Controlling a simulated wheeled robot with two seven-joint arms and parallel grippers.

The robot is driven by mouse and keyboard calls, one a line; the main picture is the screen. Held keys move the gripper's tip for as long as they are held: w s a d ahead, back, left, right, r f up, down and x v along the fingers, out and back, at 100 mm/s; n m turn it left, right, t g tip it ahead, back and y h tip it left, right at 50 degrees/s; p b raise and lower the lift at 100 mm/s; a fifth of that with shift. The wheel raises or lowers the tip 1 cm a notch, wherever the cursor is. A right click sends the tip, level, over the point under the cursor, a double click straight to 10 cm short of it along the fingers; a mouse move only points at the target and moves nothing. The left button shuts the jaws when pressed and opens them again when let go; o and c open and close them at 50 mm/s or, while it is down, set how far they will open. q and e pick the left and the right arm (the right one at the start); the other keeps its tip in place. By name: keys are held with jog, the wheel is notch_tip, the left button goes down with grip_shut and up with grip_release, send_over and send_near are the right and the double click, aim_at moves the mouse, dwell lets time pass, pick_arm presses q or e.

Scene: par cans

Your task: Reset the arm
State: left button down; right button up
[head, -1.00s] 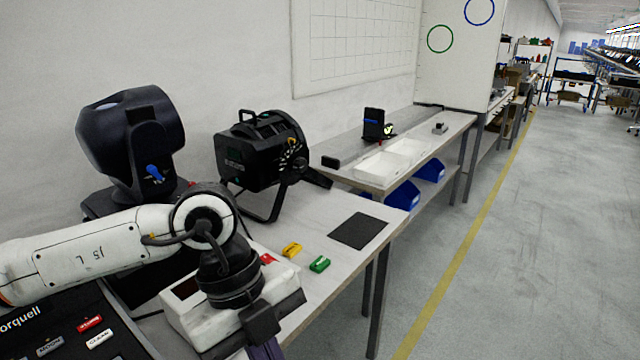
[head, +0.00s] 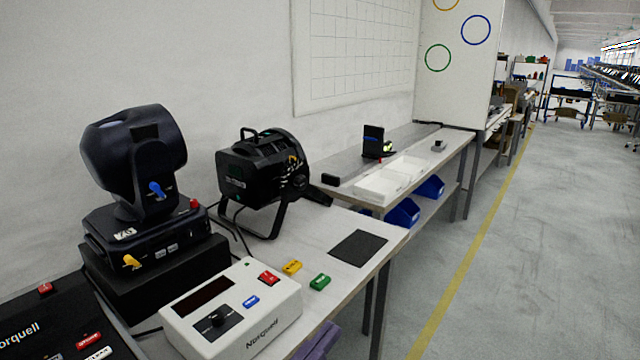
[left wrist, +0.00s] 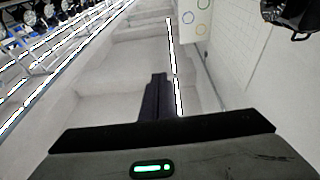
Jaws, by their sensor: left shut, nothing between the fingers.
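My left gripper (head: 318,341) shows only as purple fingers at the bottom edge of the head view, beside the front of the white control box (head: 235,312). The rest of my left arm is out of that view. In the left wrist view the dark fingers of the left gripper (left wrist: 157,95) lie together, shut, with nothing held. My right gripper is in neither view.
A moving-head light (head: 135,160) and a black par can (head: 262,170) stand on the bench. White trays (head: 385,182) are farther back. The right floor is clear.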

pick_arm(q)
jog(key=s+a+f+n+y, duration=0.1)
jog(key=a+f+n+y, duration=0.45)
jog(key=f, duration=0.65)
jog(key=s+a+f+g+y, duration=0.3)
jog(key=s+a+f+g, duration=0.1)
jog(key=s+f, duration=0.4)
jog(key=s+a+f+g+y, duration=0.3)
jog(key=s+a+f, duration=0.4)
jog(key=f, duration=0.6)
jog(key=shift+s+a+f+n+g, duration=0.3)
jog(key=shift+s+n+g, duration=0.15)
jog(key=shift+s, duration=0.75)
